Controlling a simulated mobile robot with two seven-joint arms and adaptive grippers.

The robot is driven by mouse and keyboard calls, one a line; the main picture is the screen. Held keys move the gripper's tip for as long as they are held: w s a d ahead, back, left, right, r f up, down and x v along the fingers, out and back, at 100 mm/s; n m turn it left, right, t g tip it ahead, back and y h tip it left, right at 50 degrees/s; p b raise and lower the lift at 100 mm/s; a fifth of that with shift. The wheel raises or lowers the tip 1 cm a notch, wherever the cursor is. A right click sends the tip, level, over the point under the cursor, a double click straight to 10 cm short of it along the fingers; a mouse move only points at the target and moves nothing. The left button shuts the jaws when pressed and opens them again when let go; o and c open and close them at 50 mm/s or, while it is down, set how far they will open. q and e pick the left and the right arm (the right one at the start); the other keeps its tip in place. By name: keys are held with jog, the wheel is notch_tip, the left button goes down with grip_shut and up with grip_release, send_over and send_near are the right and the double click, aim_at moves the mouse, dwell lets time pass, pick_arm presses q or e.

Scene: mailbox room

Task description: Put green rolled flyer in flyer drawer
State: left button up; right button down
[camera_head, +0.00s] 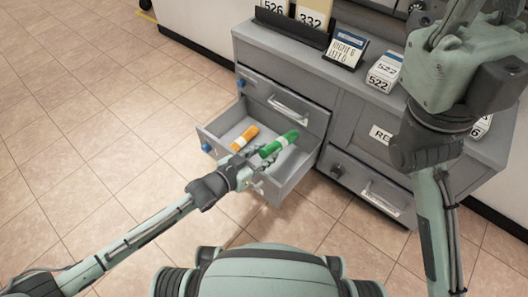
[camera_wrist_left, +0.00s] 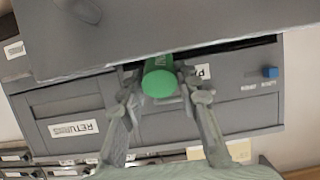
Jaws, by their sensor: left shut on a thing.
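The green rolled flyer (camera_head: 279,144) is a short green cylinder with a white band. My left gripper (camera_head: 246,156) is shut on its near end, and the flyer points away to the upper right. It is over the right part of the open grey drawer (camera_head: 296,178). I cannot tell whether it touches the drawer floor. In the left wrist view the round green end of the flyer (camera_wrist_left: 160,83) shows between the two fingers of my left gripper (camera_wrist_left: 161,88). My right arm stands at the right in the head view, but its gripper cannot be made out.
An orange rolled flyer (camera_head: 245,138) lies in the left part of the same drawer. A closed drawer (camera_head: 290,107) with a bar handle is above it. The cabinet top (camera_head: 305,62) carries number signs and a card stand (camera_head: 345,51).

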pick_arm(q)
jog(key=o, duration=1.2)
jog(key=v, duration=0.7)
jog(key=shift+s+a, duration=0.2)
jog(key=shift+s, duration=0.05)
